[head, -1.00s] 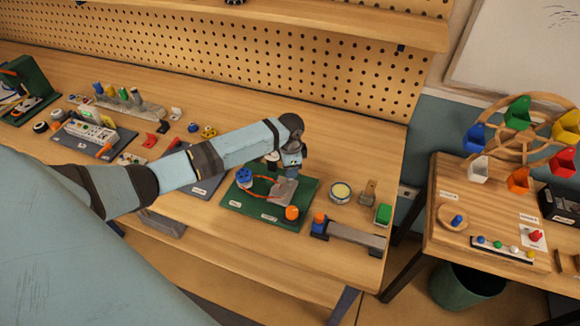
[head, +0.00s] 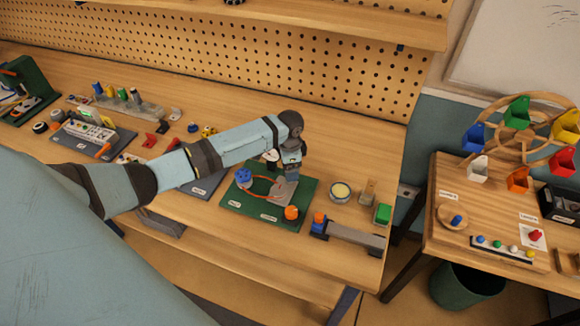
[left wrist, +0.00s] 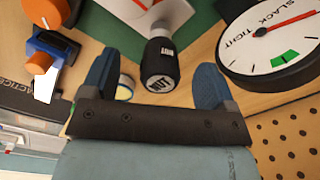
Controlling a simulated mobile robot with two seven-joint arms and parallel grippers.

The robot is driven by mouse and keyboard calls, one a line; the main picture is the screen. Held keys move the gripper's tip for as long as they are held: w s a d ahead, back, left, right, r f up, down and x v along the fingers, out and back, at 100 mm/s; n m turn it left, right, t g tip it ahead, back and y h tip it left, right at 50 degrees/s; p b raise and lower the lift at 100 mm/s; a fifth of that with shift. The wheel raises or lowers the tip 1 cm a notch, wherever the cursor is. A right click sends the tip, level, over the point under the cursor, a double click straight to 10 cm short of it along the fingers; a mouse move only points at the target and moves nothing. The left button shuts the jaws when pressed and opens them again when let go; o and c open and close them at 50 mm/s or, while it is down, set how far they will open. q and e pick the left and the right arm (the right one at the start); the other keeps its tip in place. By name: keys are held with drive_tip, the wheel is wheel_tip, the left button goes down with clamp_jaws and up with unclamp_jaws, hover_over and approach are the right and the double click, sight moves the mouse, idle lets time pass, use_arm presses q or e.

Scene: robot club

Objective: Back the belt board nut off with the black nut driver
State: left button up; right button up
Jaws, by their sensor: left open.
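The green belt board (head: 240,208) lies on the workbench, with a blue pulley (head: 243,174), an orange belt (head: 262,196) and an orange knob (head: 291,212). My left gripper (head: 291,174) is above its back right part and hides what is beneath it. In the left wrist view the black nut driver (left wrist: 160,62), marked NUT on its end, stands between the two blue fingers of my open left gripper (left wrist: 154,66). Gaps show on both sides of its handle. The nut itself is hidden. A SLACK/TIGHT dial (left wrist: 272,38) is beside the driver. My right gripper is not in view.
A round tin (head: 340,191), a green block (head: 383,214) and a rail with a blue and orange piece (head: 319,223) lie right of the board. A pegboard (head: 300,70) rises behind. Clear bench lies in front.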

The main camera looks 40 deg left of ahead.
use_arm(q)
drive_tip(key=shift+r, duration=2.3)
drive_tip(key=o, duration=0.4)
drive_tip(key=shift+c, duration=0.2)
